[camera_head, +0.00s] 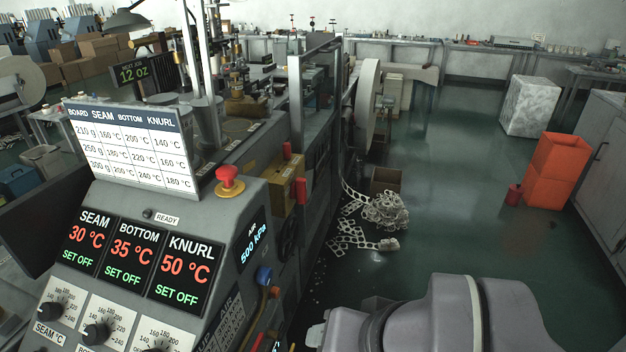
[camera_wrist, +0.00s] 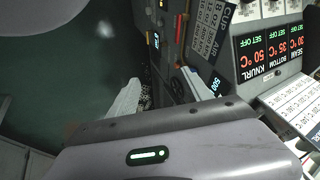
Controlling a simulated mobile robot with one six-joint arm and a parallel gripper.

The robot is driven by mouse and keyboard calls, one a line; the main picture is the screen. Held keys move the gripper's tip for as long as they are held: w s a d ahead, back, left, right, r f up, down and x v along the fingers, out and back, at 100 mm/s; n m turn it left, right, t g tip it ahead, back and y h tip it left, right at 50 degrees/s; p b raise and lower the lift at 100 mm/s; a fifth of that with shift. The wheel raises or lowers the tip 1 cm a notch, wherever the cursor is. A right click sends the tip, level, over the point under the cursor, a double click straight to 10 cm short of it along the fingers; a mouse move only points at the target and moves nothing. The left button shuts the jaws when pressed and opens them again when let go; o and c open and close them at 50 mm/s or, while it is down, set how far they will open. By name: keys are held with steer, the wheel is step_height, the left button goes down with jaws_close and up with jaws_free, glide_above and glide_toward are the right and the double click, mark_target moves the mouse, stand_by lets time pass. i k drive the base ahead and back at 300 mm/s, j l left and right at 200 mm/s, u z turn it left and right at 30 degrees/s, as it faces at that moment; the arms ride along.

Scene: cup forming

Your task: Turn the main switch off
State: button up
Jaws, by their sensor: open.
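No part in view is readably labelled as the main switch, so I cannot tell for certain which one it is. A yellow box (camera_head: 279,181) with red handles (camera_head: 301,191) is on the machine's side, behind the control panel (camera_head: 205,230) in the head view. A red mushroom button (camera_head: 229,183) stands on top of the panel. In the wrist view the panel's displays (camera_wrist: 268,54) appear upside down at the upper right. My gripper (camera_wrist: 163,82) shows there with two pale fingers apart and nothing between them. In the head view my arm is at the bottom, right of the panel.
The displays (camera_head: 134,258) read 30, 35 and 50 °C, each with SET OFF. Dials (camera_head: 96,333) sit below them. Scrap strip (camera_head: 384,212) lies on the floor beside the machine. The green floor between is mostly clear.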

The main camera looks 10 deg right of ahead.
mark_target(299, 189)
steer(key=i+l+z, duration=0.15)
steer(key=i, duration=0.3)
steer(key=i+z, duration=0.15)
steer(key=i, duration=0.35)
